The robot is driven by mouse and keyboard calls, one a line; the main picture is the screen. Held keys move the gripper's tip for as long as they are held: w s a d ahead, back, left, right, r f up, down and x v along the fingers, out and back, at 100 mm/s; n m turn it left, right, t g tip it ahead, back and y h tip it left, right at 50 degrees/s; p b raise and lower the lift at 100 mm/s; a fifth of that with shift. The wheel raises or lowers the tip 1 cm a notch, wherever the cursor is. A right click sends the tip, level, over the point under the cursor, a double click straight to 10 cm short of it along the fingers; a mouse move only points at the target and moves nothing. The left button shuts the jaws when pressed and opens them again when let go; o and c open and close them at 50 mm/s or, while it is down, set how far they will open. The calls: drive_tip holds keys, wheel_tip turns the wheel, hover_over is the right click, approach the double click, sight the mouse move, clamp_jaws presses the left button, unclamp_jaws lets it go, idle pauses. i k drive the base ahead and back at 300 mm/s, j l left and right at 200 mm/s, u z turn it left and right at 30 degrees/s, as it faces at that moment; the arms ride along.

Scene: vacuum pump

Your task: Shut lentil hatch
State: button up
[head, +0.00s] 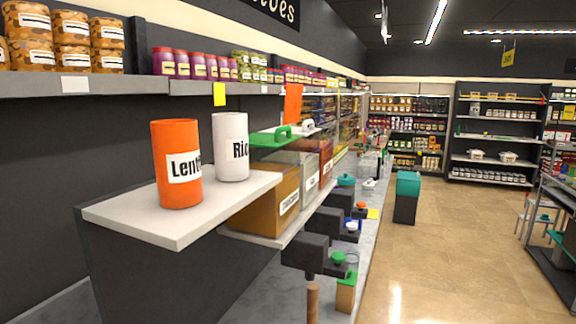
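An orange canister (177,165) with a label starting "Lent" stands upright on the near white shelf. Bulk bins with lids stand in a row behind and below that shelf. An orange panel (293,103) stands roughly upright above the bins, like a raised hatch. Its colour matches the lentil canister, but no lentil label can be read on its bin. The nearest bin (265,203) has a green lid (272,138) with a handle, lying flat. A white lid handle (308,126) shows behind it. My gripper is not in view.
A white canister (231,147) labelled "Ric" stands beside the orange one. Dark block-shaped devices (304,252) line the counter below the bins. A teal-topped bin (407,197) stands on the floor. The tan aisle floor (450,255) at right is open.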

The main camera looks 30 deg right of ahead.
sight(294, 92)
drive_tip(key=i+l, duration=0.15)
drive_tip(key=l, duration=0.3)
drive_tip(key=i+l+u, duration=0.15)
drive_tip(key=l, duration=0.35)
drive_tip(key=i+l, duration=0.1)
drive_tip(key=l, duration=0.35)
drive_tip(key=i+l+u, duration=0.1)
drive_tip(key=l, duration=0.4)
drive_tip(key=i+l+u, duration=0.1)
drive_tip(key=l, duration=0.35)
